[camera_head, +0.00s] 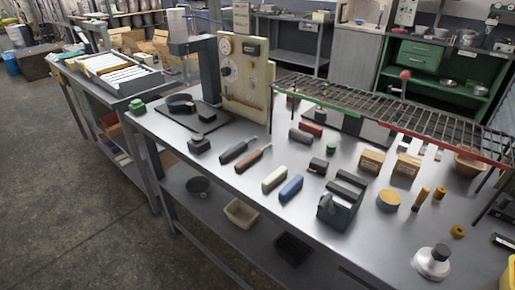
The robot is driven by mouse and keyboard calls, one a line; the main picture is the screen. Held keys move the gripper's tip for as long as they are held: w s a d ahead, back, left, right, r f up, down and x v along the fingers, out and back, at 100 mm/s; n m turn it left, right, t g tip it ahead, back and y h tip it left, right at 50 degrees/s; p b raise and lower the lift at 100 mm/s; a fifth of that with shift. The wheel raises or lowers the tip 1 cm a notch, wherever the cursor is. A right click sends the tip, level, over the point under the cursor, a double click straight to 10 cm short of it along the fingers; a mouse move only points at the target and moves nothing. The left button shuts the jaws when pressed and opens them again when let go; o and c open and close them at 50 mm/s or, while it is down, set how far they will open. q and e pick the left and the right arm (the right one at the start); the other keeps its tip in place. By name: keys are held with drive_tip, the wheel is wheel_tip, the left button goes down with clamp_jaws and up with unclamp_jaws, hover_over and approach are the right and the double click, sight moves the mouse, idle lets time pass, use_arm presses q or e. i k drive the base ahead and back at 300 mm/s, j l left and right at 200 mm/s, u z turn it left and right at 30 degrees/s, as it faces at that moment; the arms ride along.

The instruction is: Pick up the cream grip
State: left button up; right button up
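The cream grip (274,179) is a short rounded bar lying on the grey metal table (232,205). It lies near the front edge, slanted, with its far end to the right. A blue grip (291,188) lies close on its right, apart from it. A brown-handled tool (253,160) and a black-handled tool (238,150) lie to its left. Nothing covers the cream grip. Neither of my grippers shows in the head view.
A dark block-like fixture (341,203) stands right of the blue grip. A wire rack (405,107) with a red rail spans above the back right. Small cardboard boxes (372,161) stand under it. The table in front of the cream grip is clear to the edge.

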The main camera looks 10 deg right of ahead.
sight(276, 177)
drive_tip(key=i+j+z, duration=0.8)
drive_tip(key=j, duration=0.15)
drive_tip(key=j+z, duration=0.25)
drive_tip(key=j, duration=0.15)
drive_tip(key=i, duration=0.05)
